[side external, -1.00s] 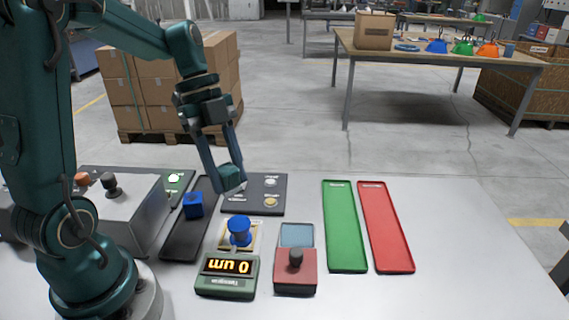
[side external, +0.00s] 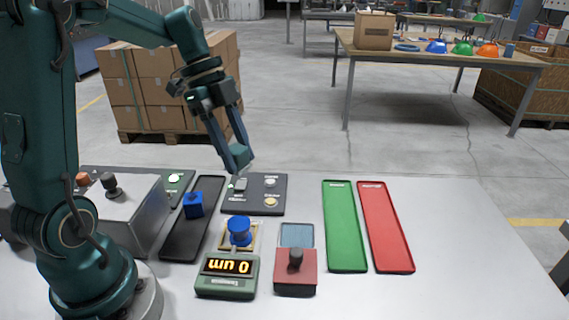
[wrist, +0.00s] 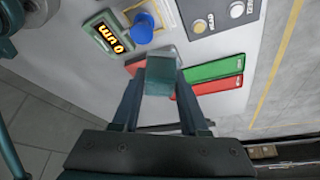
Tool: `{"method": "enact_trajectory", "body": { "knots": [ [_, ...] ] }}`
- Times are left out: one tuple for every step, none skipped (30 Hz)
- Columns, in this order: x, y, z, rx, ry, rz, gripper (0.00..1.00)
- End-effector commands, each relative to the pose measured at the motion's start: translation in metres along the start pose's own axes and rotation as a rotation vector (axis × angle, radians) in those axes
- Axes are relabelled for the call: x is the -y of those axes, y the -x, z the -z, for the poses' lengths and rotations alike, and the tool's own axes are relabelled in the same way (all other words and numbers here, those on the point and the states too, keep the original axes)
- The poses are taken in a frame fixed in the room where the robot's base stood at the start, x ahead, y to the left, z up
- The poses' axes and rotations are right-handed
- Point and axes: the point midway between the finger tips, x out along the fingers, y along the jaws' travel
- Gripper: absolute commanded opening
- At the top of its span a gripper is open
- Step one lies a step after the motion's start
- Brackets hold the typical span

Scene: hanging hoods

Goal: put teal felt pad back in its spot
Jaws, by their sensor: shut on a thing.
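My gripper (side external: 238,150) is shut on a teal, block-shaped piece, which I take to be the teal felt pad (side external: 236,158). It is held in the air above the back edge of the dark button panel (side external: 262,207). In the wrist view the pad (wrist: 161,74) sits between the two fingertips and looks grey-teal. Its underside is hidden. A flat light-blue square (side external: 297,235) lies on the table behind a red block with a dark knob (side external: 296,272). I cannot tell which place is the pad's own spot.
A blue spool-like piece (side external: 239,231) stands on a small framed base behind the green display reading 0 um (side external: 228,278). A blue cube (side external: 193,206) sits in a black tray (side external: 182,245). Green (side external: 345,228) and red (side external: 386,228) trays lie right. Table at far right is clear.

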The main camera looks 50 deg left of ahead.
Motion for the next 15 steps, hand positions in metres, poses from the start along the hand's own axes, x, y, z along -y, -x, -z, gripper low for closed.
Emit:
{"method": "enact_trajectory", "body": {
  "knots": [
    [0.016,0.001,-0.001,-0.002,0.059,0.025,0.0],
    [0.026,0.002,-0.001,-0.003,0.1,0.042,0.0],
    [0.039,0.002,0.0,-0.003,0.15,0.063,0.0],
    [0.049,0.002,0.0,-0.002,0.185,0.078,0.0],
    [0.059,0.001,0.001,-0.003,0.219,0.092,0.0],
    [0.071,0.0,0.002,-0.003,0.263,0.109,0.0],
    [0.079,-0.002,0.003,-0.004,0.294,0.121,0.0],
    [0.088,-0.004,0.004,-0.004,0.323,0.133,0.0],
    [0.099,-0.007,0.005,-0.004,0.359,0.147,0.0],
    [0.107,-0.009,0.006,-0.005,0.383,0.158,0.0],
    [0.115,-0.012,0.008,-0.005,0.406,0.168,0.0],
    [0.124,-0.017,0.01,-0.006,0.434,0.178,0.0],
    [0.13,-0.02,0.011,-0.006,0.453,0.186,0.0],
    [0.136,-0.024,0.013,-0.006,0.468,0.191,0.0],
    [0.143,-0.029,0.015,-0.005,0.486,0.198,0.0]
  ]
}}
